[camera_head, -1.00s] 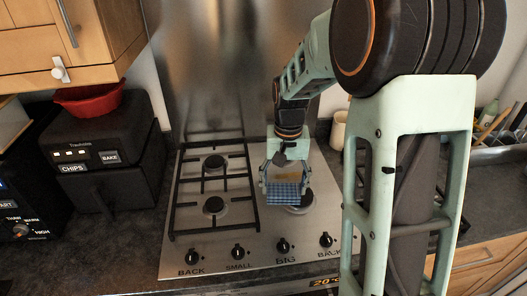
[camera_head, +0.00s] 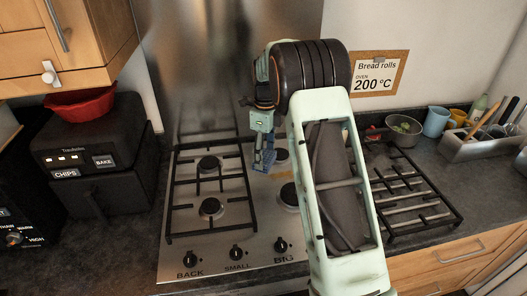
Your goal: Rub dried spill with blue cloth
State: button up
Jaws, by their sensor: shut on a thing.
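My gripper (camera_head: 264,150) is over the middle of the steel hob (camera_head: 225,246), seen side-on. It is shut on the blue cloth (camera_head: 264,161), which hangs below the fingers. A small orange-yellow dried spill (camera_head: 283,175) shows on the hob just right of and below the cloth, close to the burners on the hob's right half. I cannot tell whether the cloth touches the hob surface. My arm hides the right part of the hob.
A black grate (camera_head: 254,205) covers the hob's left half; another grate (camera_head: 415,203) lies on the counter to the right. A black air fryer (camera_head: 95,150) carries a red bowl (camera_head: 82,101). A bowl (camera_head: 404,130), cups (camera_head: 436,121) and a utensil holder (camera_head: 470,148) stand at the back right.

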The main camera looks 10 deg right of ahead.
jog(key=w+m, duration=0.1)
jog(key=m, duration=0.2)
jog(key=shift+w+a+f, duration=0.1)
jog(key=shift+w+f, duration=0.3)
jog(key=shift+f+b, duration=2)
jog(key=shift+f, duration=0.95)
jog(key=shift+f+b, duration=0.55)
jog(key=shift+f, duration=0.45)
jog(key=shift+d+r, duration=0.15)
jog(key=shift+d, duration=1.45)
jog(key=shift+d+p, duration=0.3)
jog(key=shift+d, duration=1.55)
jog(key=shift+d+p, duration=0.5)
jog(key=shift+d, duration=2.9)
jog(key=shift+f, duration=0.2)
jog(key=shift+a, duration=0.15)
